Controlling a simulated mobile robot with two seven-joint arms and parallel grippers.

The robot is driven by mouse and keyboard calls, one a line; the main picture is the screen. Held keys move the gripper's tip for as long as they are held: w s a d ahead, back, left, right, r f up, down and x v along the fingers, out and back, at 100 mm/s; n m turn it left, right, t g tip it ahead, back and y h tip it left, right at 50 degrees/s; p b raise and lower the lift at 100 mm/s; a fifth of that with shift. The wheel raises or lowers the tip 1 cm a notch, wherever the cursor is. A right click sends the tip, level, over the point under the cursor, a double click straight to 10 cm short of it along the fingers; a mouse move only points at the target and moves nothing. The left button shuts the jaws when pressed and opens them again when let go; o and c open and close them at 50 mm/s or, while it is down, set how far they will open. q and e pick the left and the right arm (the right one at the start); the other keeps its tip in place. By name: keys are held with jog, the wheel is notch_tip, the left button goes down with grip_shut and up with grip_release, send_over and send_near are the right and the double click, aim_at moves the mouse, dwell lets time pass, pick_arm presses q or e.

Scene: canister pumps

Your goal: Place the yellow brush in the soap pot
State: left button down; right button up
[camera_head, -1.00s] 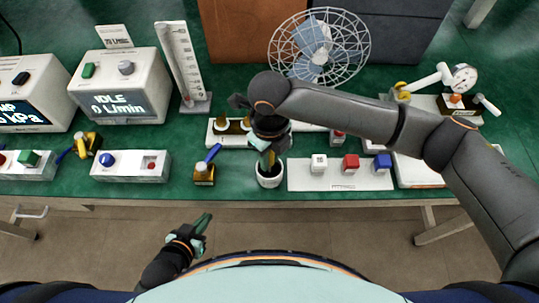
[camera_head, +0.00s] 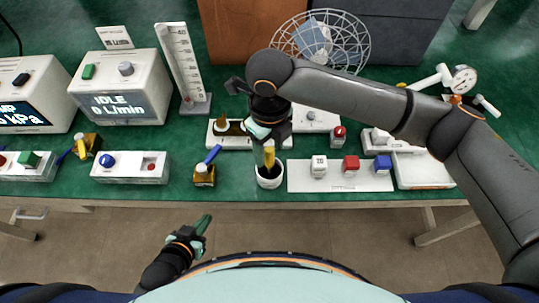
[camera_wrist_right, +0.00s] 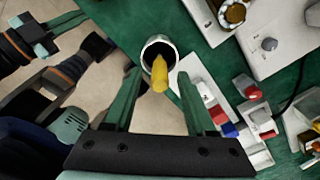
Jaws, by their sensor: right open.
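The white soap pot (camera_head: 270,183) stands near the front edge of the green bench, and its dark mouth shows in the right wrist view (camera_wrist_right: 149,43). The yellow brush (camera_head: 269,157) has its lower end in the pot, with its handle sticking up above the rim. In the right wrist view the handle (camera_wrist_right: 160,74) points toward the camera. My right gripper (camera_wrist_right: 157,82) is open, its fingers apart on either side of the handle with visible gaps. In the head view it hangs just above the brush. My left gripper (camera_head: 201,226) is low in front of the bench, away from the pot.
A white panel with coloured blocks (camera_head: 340,181) lies right of the pot. A small stand with a blue-handled tool (camera_head: 205,175) is to its left. A white block with brass-coloured fittings (camera_head: 222,127) is behind, and a wire fan (camera_head: 320,42) stands at the back.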

notch_tip(320, 180, up, 8)
jog(key=shift+f, duration=0.1)
jog(key=shift+s, duration=0.1)
dwell(0.3)
